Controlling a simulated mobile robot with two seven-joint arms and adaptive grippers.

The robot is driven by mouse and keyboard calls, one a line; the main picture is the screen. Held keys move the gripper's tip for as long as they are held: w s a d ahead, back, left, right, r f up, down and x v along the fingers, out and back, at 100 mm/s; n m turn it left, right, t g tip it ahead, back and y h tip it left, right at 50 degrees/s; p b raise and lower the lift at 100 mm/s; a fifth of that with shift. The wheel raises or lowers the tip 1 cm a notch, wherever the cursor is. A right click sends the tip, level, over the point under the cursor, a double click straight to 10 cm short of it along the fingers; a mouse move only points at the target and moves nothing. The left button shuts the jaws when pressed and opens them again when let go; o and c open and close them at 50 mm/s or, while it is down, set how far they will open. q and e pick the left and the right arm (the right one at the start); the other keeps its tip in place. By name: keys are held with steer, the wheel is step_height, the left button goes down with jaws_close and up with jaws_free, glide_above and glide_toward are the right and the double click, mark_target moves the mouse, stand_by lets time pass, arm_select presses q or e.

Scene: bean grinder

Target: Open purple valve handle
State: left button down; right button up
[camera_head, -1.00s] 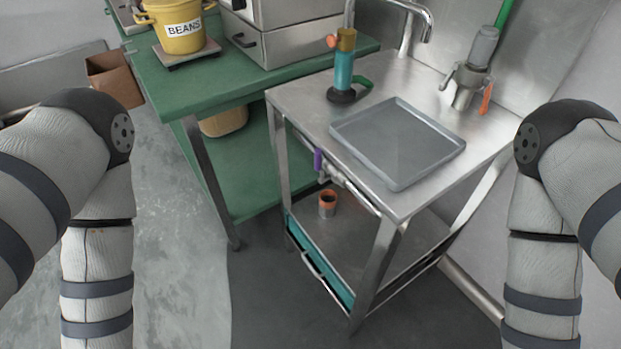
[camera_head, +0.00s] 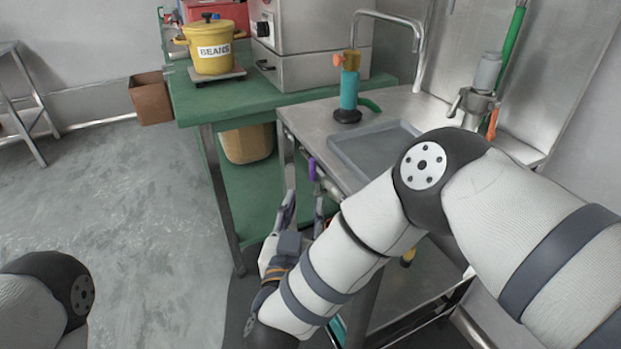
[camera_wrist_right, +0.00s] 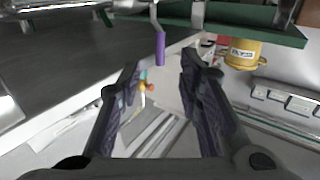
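The purple valve handle (camera_head: 312,169) sits on the front left of the steel sink table (camera_head: 318,118), under its top edge. It also shows in the right wrist view as an upright purple bar (camera_wrist_right: 160,47). My right gripper (camera_head: 305,200) is just below and in front of the handle. In the right wrist view this gripper (camera_wrist_right: 163,68) has its fingers spread, with the handle beyond the tips, roughly between them, and not touching. My left arm shows at the lower left, but its gripper is outside the view.
A grey tray (camera_head: 354,150) and a teal grinder (camera_head: 349,92) are on the sink table. The green table (camera_head: 200,105) with a yellow BEANS pot (camera_head: 211,50) stands behind left.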

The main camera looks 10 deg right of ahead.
mark_target(312, 175)
steer(key=b+x, duration=0.1)
steer(key=x, duration=1)
steer(key=shift+w, duration=0.1)
steer(key=shift+c, duration=0.4)
jaws_close()
